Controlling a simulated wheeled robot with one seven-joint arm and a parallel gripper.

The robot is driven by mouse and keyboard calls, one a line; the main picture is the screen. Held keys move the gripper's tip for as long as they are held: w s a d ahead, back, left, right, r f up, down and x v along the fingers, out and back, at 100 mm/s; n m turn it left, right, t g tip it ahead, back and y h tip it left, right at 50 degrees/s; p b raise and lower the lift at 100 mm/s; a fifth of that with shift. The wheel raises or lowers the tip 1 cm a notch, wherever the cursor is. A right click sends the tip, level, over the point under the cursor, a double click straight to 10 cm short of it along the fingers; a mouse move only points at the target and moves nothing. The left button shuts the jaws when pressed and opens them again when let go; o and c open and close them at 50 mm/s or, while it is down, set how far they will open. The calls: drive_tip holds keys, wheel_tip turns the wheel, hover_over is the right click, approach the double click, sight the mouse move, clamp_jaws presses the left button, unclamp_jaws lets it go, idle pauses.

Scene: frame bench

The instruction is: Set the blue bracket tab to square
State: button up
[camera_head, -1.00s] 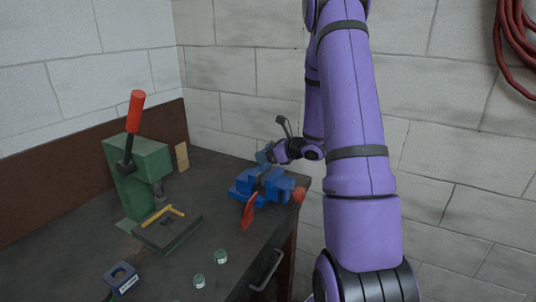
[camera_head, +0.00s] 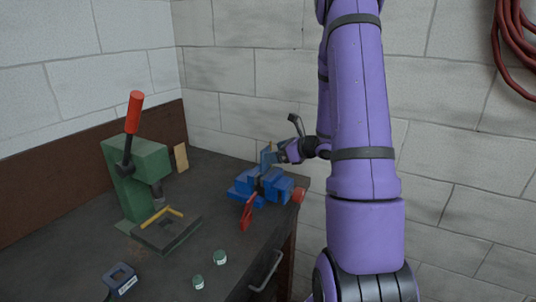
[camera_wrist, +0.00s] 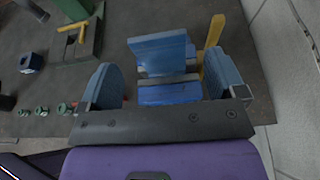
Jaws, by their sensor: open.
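A blue vise (camera_head: 246,184) with a red handle (camera_head: 247,212) stands on the bench near its right edge. In the wrist view a flat blue plate (camera_wrist: 160,52), which looks like the bracket tab, shows between my fingers, and another blue piece (camera_wrist: 170,93) lies just below it. My gripper (camera_head: 268,157) is above the back of the vise. In the wrist view my gripper (camera_wrist: 165,82) is open, with one blue finger on each side of the plate and a visible gap to each. I cannot tell the tab's exact angle or whether anything touches it.
A green press (camera_head: 150,165) with a red-tipped lever stands at the left of the bench. Small green jars (camera_head: 220,257) and a dark blue block (camera_head: 122,281) sit at the front. A yellow strip (camera_wrist: 212,60) shows beside the plate. A block wall (camera_head: 240,75) is close behind.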

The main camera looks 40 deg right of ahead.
drive_tip(key=v, duration=0.6)
idle(0.5)
drive_tip(key=s+a+r+n+g+y, duration=0.1)
drive_tip(key=a+r+n+g, duration=0.1)
drive_tip(key=a+r+n, duration=0.4)
drive_tip(key=s+a+r+n+g+y, duration=0.1)
drive_tip(key=s+a+n+g+y, duration=0.2)
drive_tip(key=a, duration=0.5)
drive_tip(key=a+r+n+g, duration=0.2)
drive_tip(key=a+r+n, duration=0.2)
drive_tip(key=a+n, duration=0.25)
drive_tip(key=s+a+r+n+h, duration=0.3)
drive_tip(key=s+a+n+h, duration=0.1)
drive_tip(key=s+n, duration=0.4)
drive_tip(key=s+a+r+n+h, duration=0.4)
drive_tip(key=s+a+n, duration=0.1)
drive_tip(key=s+n, duration=0.2)
drive_tip(key=shift+s+n+g, duration=0.4)
drive_tip(key=shift+n, duration=0.45)
